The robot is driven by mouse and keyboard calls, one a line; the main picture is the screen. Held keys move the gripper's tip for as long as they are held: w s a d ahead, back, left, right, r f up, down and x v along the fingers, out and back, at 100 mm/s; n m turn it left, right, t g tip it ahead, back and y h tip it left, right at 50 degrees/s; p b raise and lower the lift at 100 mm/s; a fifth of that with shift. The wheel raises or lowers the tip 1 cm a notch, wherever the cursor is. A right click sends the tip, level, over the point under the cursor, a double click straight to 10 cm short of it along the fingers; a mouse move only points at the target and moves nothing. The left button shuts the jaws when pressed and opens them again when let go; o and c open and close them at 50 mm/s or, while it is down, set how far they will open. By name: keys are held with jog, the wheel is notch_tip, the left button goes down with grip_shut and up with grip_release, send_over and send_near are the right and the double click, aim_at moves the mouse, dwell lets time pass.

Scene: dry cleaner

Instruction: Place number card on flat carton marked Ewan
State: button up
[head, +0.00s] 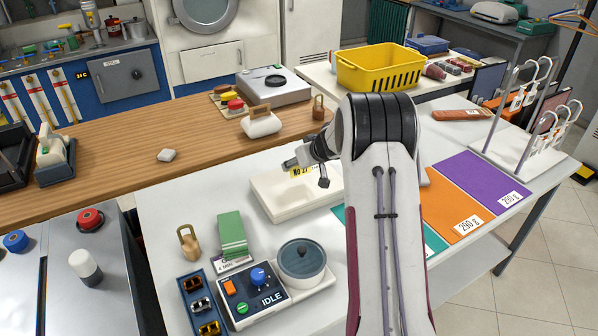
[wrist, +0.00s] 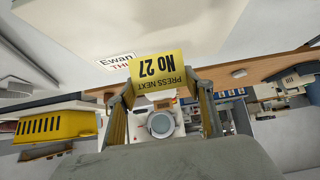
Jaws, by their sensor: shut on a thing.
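My gripper (head: 308,162) is shut on the yellow number card (head: 299,171), which reads "No 27". In the wrist view my gripper (wrist: 158,95) has the card (wrist: 160,68) pinched between its two fingertips, with its print upside down. A white surface with a label reading "Ewan" (wrist: 116,60) shows just beyond the card; part of the label is hidden by the card. In the head view a flat white carton (head: 270,203) lies on the white table, below and close to the card; its label cannot be seen there. I cannot tell whether card and carton touch.
Orange (head: 458,207) and purple (head: 483,184) mats lie to the right. A yellow basket (head: 378,70) stands behind.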

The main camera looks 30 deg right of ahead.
aim_at(299, 171)
jog(key=shift+f, duration=1.85)
jog(key=shift+f, duration=0.1)
jog(key=o, duration=0.7)
jog(key=shift+s+r, duration=0.35)
jog(key=shift+r, duration=0.2)
jog(key=v, duration=1.1)
